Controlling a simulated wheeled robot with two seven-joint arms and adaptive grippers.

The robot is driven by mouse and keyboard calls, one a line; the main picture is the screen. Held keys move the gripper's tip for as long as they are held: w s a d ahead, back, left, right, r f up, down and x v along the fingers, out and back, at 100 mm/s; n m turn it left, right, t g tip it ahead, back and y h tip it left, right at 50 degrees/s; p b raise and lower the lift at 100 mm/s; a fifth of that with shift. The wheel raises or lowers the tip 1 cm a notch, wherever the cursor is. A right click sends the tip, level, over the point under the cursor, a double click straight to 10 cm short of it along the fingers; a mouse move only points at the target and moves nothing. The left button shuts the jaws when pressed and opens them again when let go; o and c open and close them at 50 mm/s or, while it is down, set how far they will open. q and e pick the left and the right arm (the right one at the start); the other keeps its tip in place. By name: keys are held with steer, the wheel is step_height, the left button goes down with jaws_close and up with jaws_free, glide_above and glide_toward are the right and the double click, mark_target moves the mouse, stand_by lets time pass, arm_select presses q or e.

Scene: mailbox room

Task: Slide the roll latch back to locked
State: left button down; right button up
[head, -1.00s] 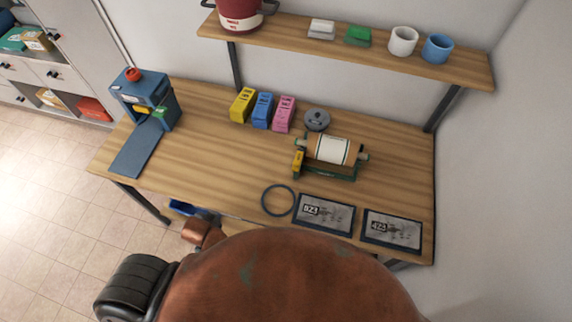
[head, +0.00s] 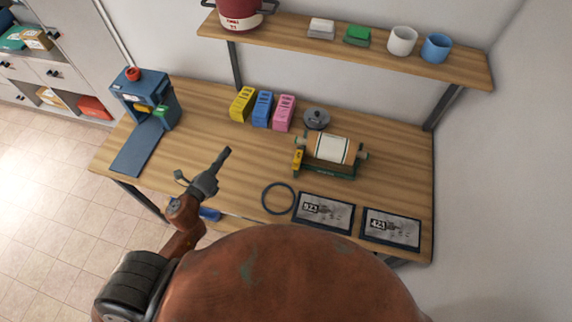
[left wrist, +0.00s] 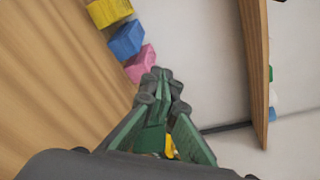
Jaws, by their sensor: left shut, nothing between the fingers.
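A paper roll (head: 332,148) lies across a dark green holder (head: 328,170) on the wooden bench. A yellow piece (head: 298,158), which looks like the roll latch, stands at the holder's left end. Its exact position along the holder is too small to tell. My left gripper (head: 224,156) is shut and empty, above the bench to the left of the holder and apart from it. Its closed fingertips (left wrist: 160,74) also show in the left wrist view, where I cannot make out the roll and latch. My right gripper is not in view.
Yellow, blue and pink boxes (head: 284,113) and a grey round object (head: 316,118) stand behind. A dark ring (head: 278,198) and two plates (head: 324,213) lie in front. A blue press (head: 148,98) stands left. The bench between gripper and holder is clear.

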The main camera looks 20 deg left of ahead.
arm_select(q)
steer(key=s+d+f+m+g+h, duration=0.2)
steer(key=s+d+m+g+h, duration=0.3)
steer(key=m, duration=1.3)
steer(key=d+h, duration=0.4)
steer(key=d, duration=0.2)
steer(key=shift+s, duration=0.4)
steer(key=shift+d+f, duration=0.1)
steer(key=p, duration=0.4)
glide_toward(294, 162)
steer(key=x, duration=0.5)
steer(key=shift+w+d, duration=0.2)
steer(key=shift+w, duration=0.05)
steer(key=shift+w+d+f, duration=0.3)
steer(key=shift+w+d, duration=0.05)
steer(key=shift+d, duration=0.05)
